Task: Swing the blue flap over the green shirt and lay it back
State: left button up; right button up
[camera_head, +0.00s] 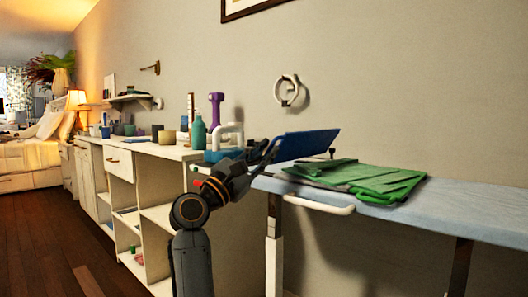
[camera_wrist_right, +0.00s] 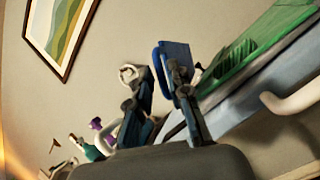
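The green shirt (camera_head: 365,180) lies flat on the light blue padded board (camera_head: 460,200) at the right of the head view. It also shows at upper right of the right wrist view (camera_wrist_right: 250,48). The blue flap (camera_head: 306,145) stands raised and tilted at the shirt's left; its lower edge is partly hidden. My right gripper (camera_head: 268,152) is at the flap's left end. In the right wrist view, the flap (camera_wrist_right: 175,52) appears at the two fingertips, which stand a little apart; whether they pinch it is unclear. My left gripper is not in view.
A white rail (camera_head: 320,205) runs along the board's front. A white shelf unit (camera_head: 155,190) stands left, with a teal bottle (camera_head: 198,133) and a purple dumbbell (camera_head: 215,108) on top. A white ring (camera_head: 287,90) hangs on the wall. Open floor (camera_head: 40,230) lies at far left.

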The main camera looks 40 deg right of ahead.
jog(key=shift+o, duration=0.3)
jog(key=shift+a+f, duration=0.2)
jog(key=shift+a, duration=0.05)
jog(key=v, duration=1.1)
jog(key=shift+a, duration=0.2)
